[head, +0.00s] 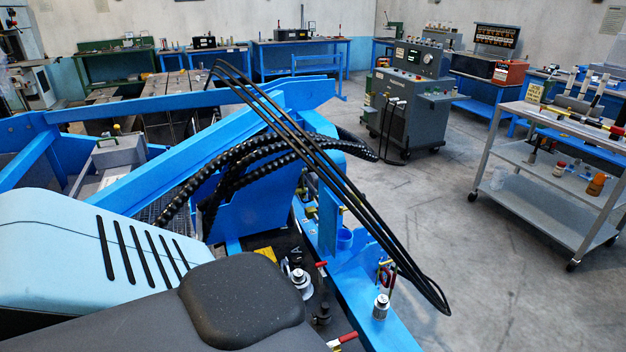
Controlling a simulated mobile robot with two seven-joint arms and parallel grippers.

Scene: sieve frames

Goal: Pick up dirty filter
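I cannot make out a filter that I can tell is dirty. A small silver cylinder with a dark top (381,306) stands on the blue machine frame (350,265) at the lower middle. Another silver round fitting (302,284) sits to its left, in the dark bay of the machine beside a black seat-like pad (240,300). I cannot tell whether either one is a filter. Neither of my grippers is in view.
Black hoses (330,180) arch over the blue frame. A light-blue slotted cover (110,250) fills the lower left. A grey console (410,105) stands farther back. The floor between the machine and cart is clear.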

